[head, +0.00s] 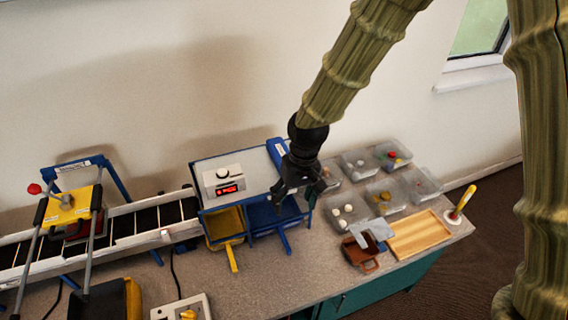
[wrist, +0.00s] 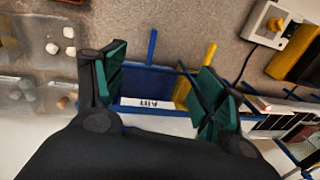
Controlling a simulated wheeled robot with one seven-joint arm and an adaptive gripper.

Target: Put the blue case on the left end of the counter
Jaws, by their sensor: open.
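My gripper (head: 300,188) is open and empty above the sorting stand in the middle of the counter (head: 275,275). A blue bin (head: 272,217) with a handle stands below it, and in the wrist view the bin (wrist: 150,80) shows between the fingers (wrist: 160,105). A bright blue block-like piece (head: 277,151) with a white label is upright behind my gripper, partly hidden by it. I cannot tell for certain which blue thing is the case. A white label (wrist: 140,103) on blue shows between the fingers in the wrist view. The counter's left end is outside the view.
A yellow bin (head: 226,222) stands left of the blue bin, below a scale (head: 223,181) with a red display. A conveyor (head: 130,222) with a yellow press (head: 68,205) fills the left. Clear trays (head: 347,207), a wooden tray (head: 422,233) and a brown item (head: 362,256) are right.

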